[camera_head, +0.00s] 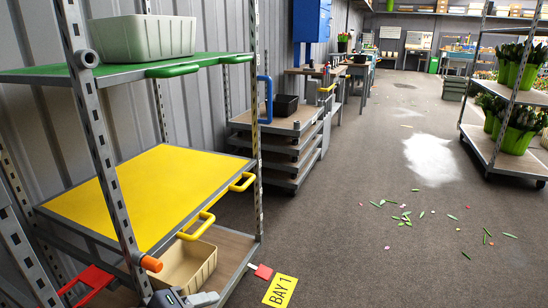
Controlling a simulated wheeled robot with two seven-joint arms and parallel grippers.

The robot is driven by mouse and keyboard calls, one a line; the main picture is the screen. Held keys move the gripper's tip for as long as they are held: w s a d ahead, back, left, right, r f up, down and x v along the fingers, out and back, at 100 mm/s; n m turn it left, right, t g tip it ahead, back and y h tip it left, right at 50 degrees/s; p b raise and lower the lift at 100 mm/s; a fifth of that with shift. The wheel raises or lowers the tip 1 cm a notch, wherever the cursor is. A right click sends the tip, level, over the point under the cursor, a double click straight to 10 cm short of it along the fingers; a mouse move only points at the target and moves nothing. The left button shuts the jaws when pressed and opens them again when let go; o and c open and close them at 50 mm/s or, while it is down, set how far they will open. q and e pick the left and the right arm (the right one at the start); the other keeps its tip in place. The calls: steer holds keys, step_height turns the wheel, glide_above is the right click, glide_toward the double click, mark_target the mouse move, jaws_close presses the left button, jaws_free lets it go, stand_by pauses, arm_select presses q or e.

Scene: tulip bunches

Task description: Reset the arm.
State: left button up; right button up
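Tulip bunches with green leaves stand in green buckets (517,140) on the trolley (512,167) at the right. More green buckets (516,76) stand on its upper shelf.
A rack at the left has a bare yellow shelf (145,195), a green shelf (40,76) with a pale bin (145,38), and a beige bin (186,266) below. A yellow BAY 1 sign (280,291) lies on the floor. The middle aisle is open, with scattered leaves (400,215).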

arm_select(q)
steer(key=s+a+f+m+g+y, duration=0.2)
steer(key=s+a+m, duration=0.15)
steer(key=s, duration=0.25)
steer(key=s+a+f+m+g+y, duration=0.1)
steer(key=s+a+f+m, duration=0.25)
steer(key=s, duration=0.25)
step_height(320, 180, up, 32)
steer(key=p, duration=3.1)
steer(key=shift+r+n+g+p, duration=0.15)
steer(key=shift+n+g+p, duration=0.15)
steer(key=shift+n, duration=0.1)
steer(key=shift+c, duration=0.3)
